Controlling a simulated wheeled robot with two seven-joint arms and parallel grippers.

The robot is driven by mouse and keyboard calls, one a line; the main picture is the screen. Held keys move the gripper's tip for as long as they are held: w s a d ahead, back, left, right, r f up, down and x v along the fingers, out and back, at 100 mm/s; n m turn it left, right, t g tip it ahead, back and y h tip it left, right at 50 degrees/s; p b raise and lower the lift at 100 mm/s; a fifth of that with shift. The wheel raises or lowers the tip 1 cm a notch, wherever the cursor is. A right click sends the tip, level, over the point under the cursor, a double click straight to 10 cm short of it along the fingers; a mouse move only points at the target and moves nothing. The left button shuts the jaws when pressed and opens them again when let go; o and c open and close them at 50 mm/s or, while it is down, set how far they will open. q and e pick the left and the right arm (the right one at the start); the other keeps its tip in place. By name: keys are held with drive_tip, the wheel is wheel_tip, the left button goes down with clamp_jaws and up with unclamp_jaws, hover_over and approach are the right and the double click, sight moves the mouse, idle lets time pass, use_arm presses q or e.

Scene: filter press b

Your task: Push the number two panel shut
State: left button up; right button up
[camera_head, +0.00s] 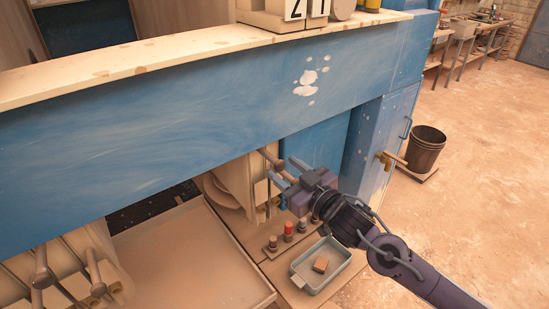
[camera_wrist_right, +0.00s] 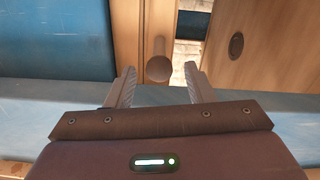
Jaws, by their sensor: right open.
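My right gripper (camera_head: 286,172) is open, its fingers pointing at a stack of pale upright panels (camera_head: 235,185) under the blue beam. A peg-like handle (camera_head: 270,158) sticks out of the stack close to the fingertips. In the right wrist view a round brown knob (camera_wrist_right: 158,69) on a wooden panel (camera_wrist_right: 142,25) shows between the open fingers (camera_wrist_right: 160,82); contact cannot be told. A second wooden panel (camera_wrist_right: 238,75) is to its right, with a bright gap between them. No number shows on these panels, so I cannot tell which is number two. My left gripper is not in view.
The blue beam (camera_head: 170,120) runs across above the panels. Number cards 2 (camera_head: 294,10) and 1 (camera_head: 318,8) stand on its ledge. More panels (camera_head: 70,265) with pegs are at lower left, beyond a wide tray (camera_head: 190,255). A grey dish (camera_head: 335,277) lies below my right arm.

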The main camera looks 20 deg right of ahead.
drive_tip(key=p+x, duration=0.1)
drive_tip(key=x, duration=0.4)
clamp_jaws()
idle(0.3)
